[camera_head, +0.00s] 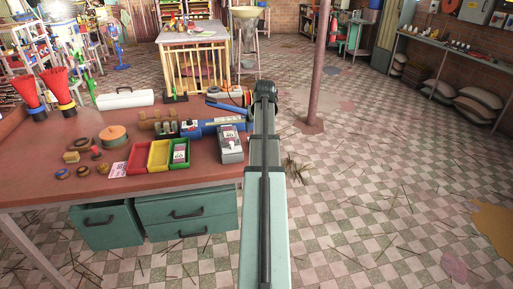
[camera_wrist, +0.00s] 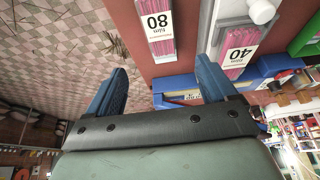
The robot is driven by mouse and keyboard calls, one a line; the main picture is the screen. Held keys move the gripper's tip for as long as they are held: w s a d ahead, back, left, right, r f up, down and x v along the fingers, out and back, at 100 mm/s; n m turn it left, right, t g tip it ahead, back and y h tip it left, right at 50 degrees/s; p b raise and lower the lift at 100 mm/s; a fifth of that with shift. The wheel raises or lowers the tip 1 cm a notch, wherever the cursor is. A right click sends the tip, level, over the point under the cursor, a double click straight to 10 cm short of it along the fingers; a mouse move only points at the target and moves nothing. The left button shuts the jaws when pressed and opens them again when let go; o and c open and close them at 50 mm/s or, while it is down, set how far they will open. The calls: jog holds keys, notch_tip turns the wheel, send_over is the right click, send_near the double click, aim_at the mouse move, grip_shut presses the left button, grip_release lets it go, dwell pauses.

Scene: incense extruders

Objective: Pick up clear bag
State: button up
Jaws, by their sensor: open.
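Two clear bags of pink sticks show in the wrist view. I cannot tell which one the task means. My gripper (camera_wrist: 162,74) is open and empty, its blue fingers spread apart. The bag labelled 80 is beyond the gap between the fingers, and the other bag is beyond the right finger. In the head view my arm hides the fingers and the bag labelled 80.
The table (camera_head: 50,165) also bears a blue machine (camera_head: 212,127), red (camera_head: 119,169), yellow (camera_head: 158,154) and green bins (camera_head: 180,152), and several round pieces. Teal drawers (camera_head: 187,213) hang below. Right of the table is open tiled floor (camera_head: 360,200) with scattered sticks and a pole (camera_head: 318,70).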

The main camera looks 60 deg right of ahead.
jog(key=shift+x, duration=5.55)
jog(key=shift+w+a+f, duration=0.1)
jog(key=shift+f, duration=0.05)
jog(key=c, duration=1.2)
